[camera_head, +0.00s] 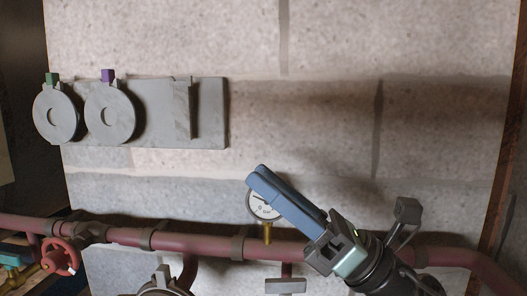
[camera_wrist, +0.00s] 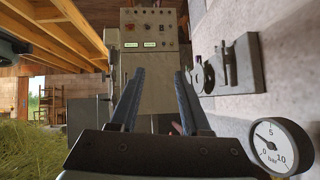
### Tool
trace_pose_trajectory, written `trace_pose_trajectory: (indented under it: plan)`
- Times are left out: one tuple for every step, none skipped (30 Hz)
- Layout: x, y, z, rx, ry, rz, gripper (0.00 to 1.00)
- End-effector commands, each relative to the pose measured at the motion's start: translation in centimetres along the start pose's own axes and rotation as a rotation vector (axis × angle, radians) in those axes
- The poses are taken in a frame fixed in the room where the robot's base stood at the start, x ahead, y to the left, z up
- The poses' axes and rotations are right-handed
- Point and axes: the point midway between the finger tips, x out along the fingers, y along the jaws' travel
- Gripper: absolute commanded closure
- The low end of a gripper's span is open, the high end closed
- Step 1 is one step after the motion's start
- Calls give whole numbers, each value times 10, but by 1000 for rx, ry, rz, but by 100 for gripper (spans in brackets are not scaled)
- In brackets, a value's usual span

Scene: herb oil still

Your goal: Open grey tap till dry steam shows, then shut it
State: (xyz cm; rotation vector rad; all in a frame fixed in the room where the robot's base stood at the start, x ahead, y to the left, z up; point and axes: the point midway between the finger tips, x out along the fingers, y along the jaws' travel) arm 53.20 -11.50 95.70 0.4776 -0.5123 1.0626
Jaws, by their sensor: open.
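My gripper (camera_head: 257,176) has blue fingers and is in front of the wall, partly covering the pressure gauge. In the wrist view its fingers (camera_wrist: 160,72) stand apart with nothing between them. A grey bar-shaped handle (camera_head: 285,286) hangs on a short stem below the red pipe, at the lower edge of the head view; it may be the grey tap. My gripper is above it and apart from it. I cannot make out how far it is turned. No steam shows in either view.
The red pipe (camera_head: 190,243) runs along the wall with a red handwheel (camera_head: 60,257) at left. The gauge (camera_wrist: 280,147) shows a bar scale. A grey plate (camera_head: 210,112) carries two round discs with green and purple tabs. A control cabinet (camera_wrist: 150,60) stands beyond.

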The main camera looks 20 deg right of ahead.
Motion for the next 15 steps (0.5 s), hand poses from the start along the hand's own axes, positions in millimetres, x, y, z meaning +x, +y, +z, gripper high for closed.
trace_pose_trajectory:
  plan:
    - [7, 4, 6, 16, -25, 5, 53]
    - [11, 5, 9, 24, -39, 7, 53]
    - [15, 7, 12, 35, -58, 8, 53]
    - [17, 8, 15, 43, -70, 10, 53]
    - [19, 9, 18, 51, -82, 11, 53]
    - [22, 11, 20, 59, -95, 13, 53]
    - [24, 12, 22, 65, -103, 14, 53]
    - [25, 12, 23, 71, -111, 14, 53]
    - [27, 13, 25, 77, -120, 15, 53]
    - [28, 14, 26, 81, -125, 17, 53]
    - [28, 14, 27, 84, -129, 17, 53]
    - [29, 15, 28, 87, -133, 17, 53]
    - [29, 15, 28, 88, -135, 17, 53]
    - [29, 15, 28, 89, -136, 17, 53]
    - [30, 15, 28, 90, -137, 17, 53]
